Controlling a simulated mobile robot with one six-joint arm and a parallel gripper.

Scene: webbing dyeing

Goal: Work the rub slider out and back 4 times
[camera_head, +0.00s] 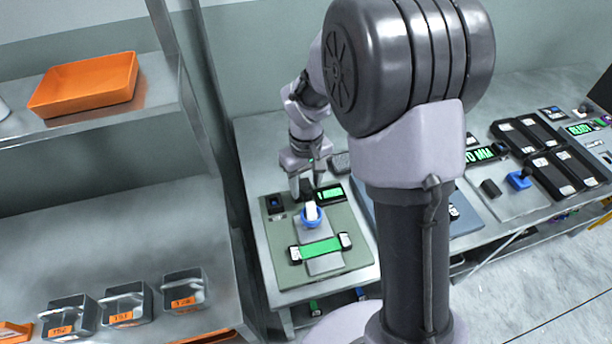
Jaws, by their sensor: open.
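The rub slider (311,216) has a white upright block on a round blue base. It sits on a grey track on the green-grey rub board (277,258). A green webbing strip (321,247) is clamped across the board in front of the slider, between two dark end clamps. My gripper (307,193) points down just behind the slider, with its fingers apart and nothing seen between them. Whether the fingertips touch the slider or its board cannot be told from this view.
A small green-lit display (330,193) and a dark blue-buttoned box (274,203) sit at the board's back edge. My arm hides the middle of the bench. A shelf with an orange tray (88,84) and several grey bins (125,304) stands at left. Black fixtures (544,150) fill the right bench.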

